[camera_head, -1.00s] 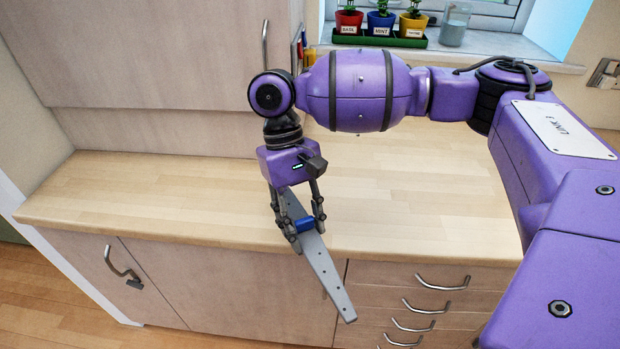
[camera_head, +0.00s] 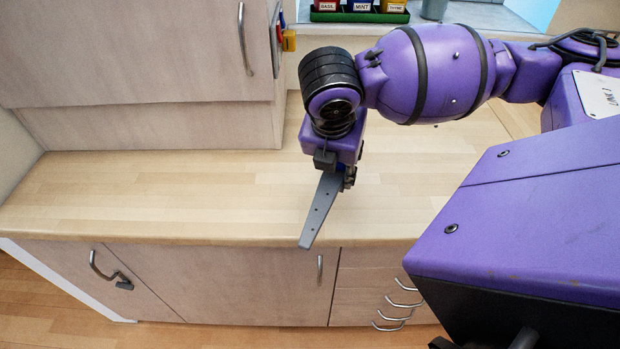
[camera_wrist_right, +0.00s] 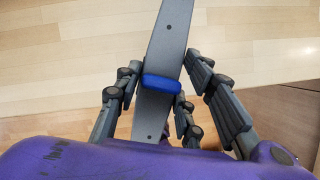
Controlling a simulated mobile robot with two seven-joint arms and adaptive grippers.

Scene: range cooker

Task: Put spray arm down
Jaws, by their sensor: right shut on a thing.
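The spray arm (camera_head: 319,208) is a long flat grey bar with small holes and a blue hub, which shows in the right wrist view (camera_wrist_right: 162,84). My right gripper (camera_head: 346,178) is shut on it around the hub, with fingers on both sides. In the head view, the bar is tilted and its near end overlaps the counter's front edge. The wrist and gripper body hide its far part. I cannot tell whether the bar touches the counter (camera_head: 180,200). My left gripper is not in view.
The wooden counter is bare left of my right gripper. A wall cabinet (camera_head: 130,60) hangs over its back left. Cabinet doors and drawers (camera_head: 385,290) with metal handles lie below the front edge. Potted herbs in a green tray (camera_head: 360,17) stand on the windowsill.

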